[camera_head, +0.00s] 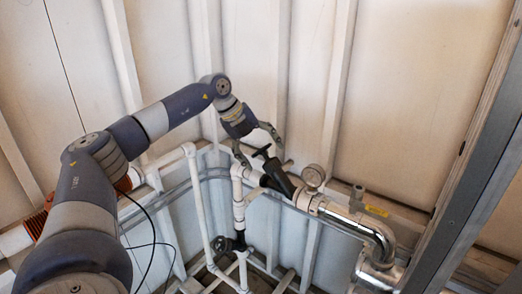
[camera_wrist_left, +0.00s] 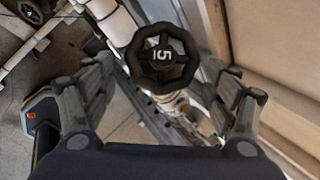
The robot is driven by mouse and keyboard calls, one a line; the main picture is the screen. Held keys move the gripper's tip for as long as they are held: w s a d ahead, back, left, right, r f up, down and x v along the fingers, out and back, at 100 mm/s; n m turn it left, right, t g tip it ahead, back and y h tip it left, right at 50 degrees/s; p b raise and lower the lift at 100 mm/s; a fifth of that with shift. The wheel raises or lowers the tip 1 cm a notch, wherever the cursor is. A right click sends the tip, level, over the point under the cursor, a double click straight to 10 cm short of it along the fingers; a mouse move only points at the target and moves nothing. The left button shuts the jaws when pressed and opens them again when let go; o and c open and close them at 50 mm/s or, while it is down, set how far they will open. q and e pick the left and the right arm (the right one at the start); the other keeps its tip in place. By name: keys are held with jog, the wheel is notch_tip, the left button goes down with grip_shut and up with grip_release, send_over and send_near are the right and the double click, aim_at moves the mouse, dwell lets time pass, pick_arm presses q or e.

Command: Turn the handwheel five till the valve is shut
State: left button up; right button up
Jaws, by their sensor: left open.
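The black handwheel five (camera_wrist_left: 162,58) shows in the left wrist view with a white "5" on its hub, near the top middle between my open fingers. In the head view the handwheel (camera_head: 262,151) sits on a black valve body (camera_head: 278,177) on the white pipe. My left gripper (camera_head: 256,143) reaches in from the upper left, its fingers spread on either side of the handwheel. The left wrist view shows the left gripper's fingers (camera_wrist_left: 165,105) wide apart, with the wheel beyond them. I cannot tell whether a finger touches it. My right gripper is not in view.
A shiny metal pipe elbow (camera_head: 380,238) bends down at the right. Another black valve (camera_head: 222,244) is lower on the white pipes. A metal beam (camera_head: 478,170) runs along the right side. The panelled wall is close behind.

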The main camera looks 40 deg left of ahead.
pick_arm(q)
jog(key=shift+c, duration=1.1)
jog(key=c, duration=0.8)
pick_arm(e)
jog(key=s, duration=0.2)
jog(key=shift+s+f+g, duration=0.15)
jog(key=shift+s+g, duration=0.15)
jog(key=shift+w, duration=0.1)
